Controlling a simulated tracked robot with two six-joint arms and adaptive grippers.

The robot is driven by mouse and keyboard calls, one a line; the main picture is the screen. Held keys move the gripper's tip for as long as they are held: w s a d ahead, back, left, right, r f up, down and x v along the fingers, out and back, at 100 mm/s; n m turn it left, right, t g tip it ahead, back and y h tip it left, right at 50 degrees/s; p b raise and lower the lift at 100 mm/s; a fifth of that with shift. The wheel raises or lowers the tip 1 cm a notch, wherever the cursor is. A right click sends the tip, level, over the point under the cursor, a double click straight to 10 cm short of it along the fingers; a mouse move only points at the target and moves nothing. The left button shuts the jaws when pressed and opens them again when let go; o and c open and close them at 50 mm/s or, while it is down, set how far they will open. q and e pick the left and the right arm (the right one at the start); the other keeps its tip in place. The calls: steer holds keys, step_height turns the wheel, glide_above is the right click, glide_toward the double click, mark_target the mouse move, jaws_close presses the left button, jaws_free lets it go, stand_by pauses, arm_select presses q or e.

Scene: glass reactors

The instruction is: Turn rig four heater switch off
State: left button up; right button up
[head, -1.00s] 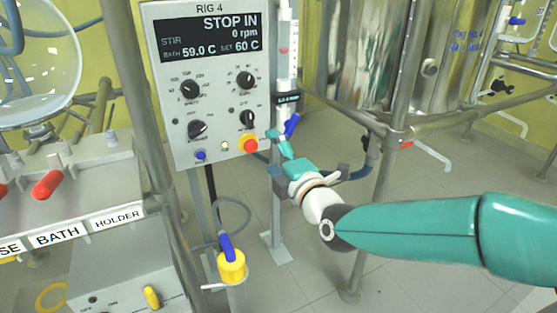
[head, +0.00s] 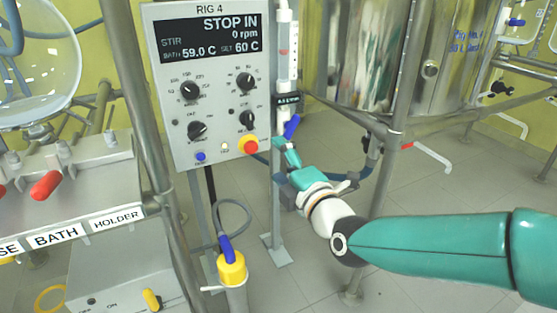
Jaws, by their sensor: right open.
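The rig four control box (head: 217,155) stands upright left of centre. Its display (head: 208,36) reads STOP IN, 0 rpm, bath 59.0 C, set 60 C. Below are black knobs: upper left (head: 190,90), upper right (head: 246,80), lower left (head: 197,130) and a smaller lower right knob (head: 247,120). The knob labels are too small to read, so I cannot tell which is the heater switch. My right gripper (head: 284,148) is open and empty, just right of the box's lower right corner, apart from the knobs. My left gripper is not in view.
A red button on a yellow base (head: 248,146) and a blue button (head: 201,157) sit low on the box. A yellow-capped tube (head: 232,268) stands below. A blue-handled valve (head: 291,126) is close to my gripper. Steel posts flank the box.

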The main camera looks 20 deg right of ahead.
steer(key=s, duration=0.6)
steer(key=shift+s+d, duration=0.15)
steer(key=shift+s, duration=0.15)
steer(key=shift+f, duration=0.1)
